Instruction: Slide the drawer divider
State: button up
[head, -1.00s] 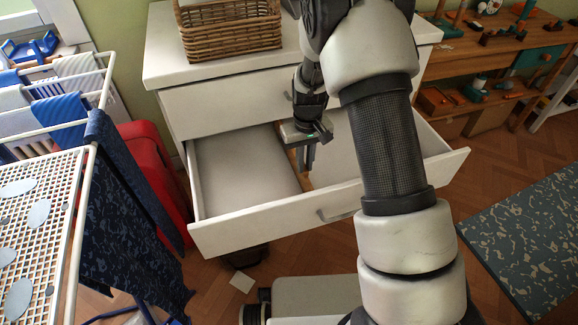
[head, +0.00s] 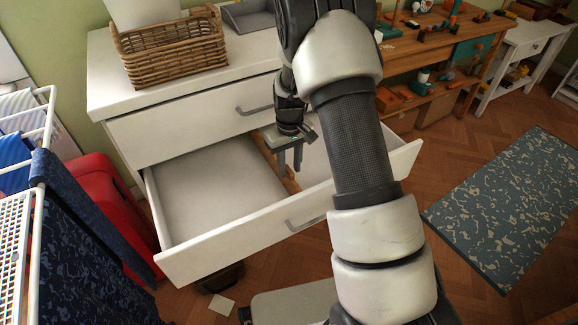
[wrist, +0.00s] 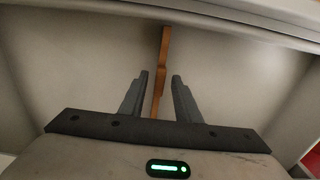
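The drawer (head: 245,232) of the white dresser is pulled out. A thin orange-brown wooden divider (head: 268,147) runs front to back inside it, between a wide left part and a right part that my arm partly covers. My gripper (head: 289,167) points down into the drawer at the divider. In the wrist view, my gripper (wrist: 160,76) is open, with one finger on each side of the divider (wrist: 164,45). A gap shows between the divider and each finger. The drawer floor beside the divider looks empty.
A wicker basket (head: 175,48) and a grey tray (head: 248,15) stand on the dresser top (head: 110,88). A drying rack (head: 18,225) and a red container (head: 112,195) are at the left. A patterned mat (head: 515,205) lies on open floor at the right.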

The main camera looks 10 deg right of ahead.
notch_tip(320, 180, up, 18)
jog(key=p, duration=0.4)
jog(key=shift+f, duration=0.25)
dwell(0.3)
jog(key=s+r+m+t, duration=0.1)
jog(key=s+r+t, duration=0.1)
jog(key=s+r, duration=1)
jog(key=s+r+m+t, duration=0.2)
jog(key=s+r+t, duration=0.3)
jog(key=s, duration=1)
notch_tip(320, 180, up, 22)
jog(key=g+p, duration=0.1)
jog(key=p, duration=1.9)
jog(key=shift+f+p, duration=0.2)
jog(key=shift+p, duration=0.1)
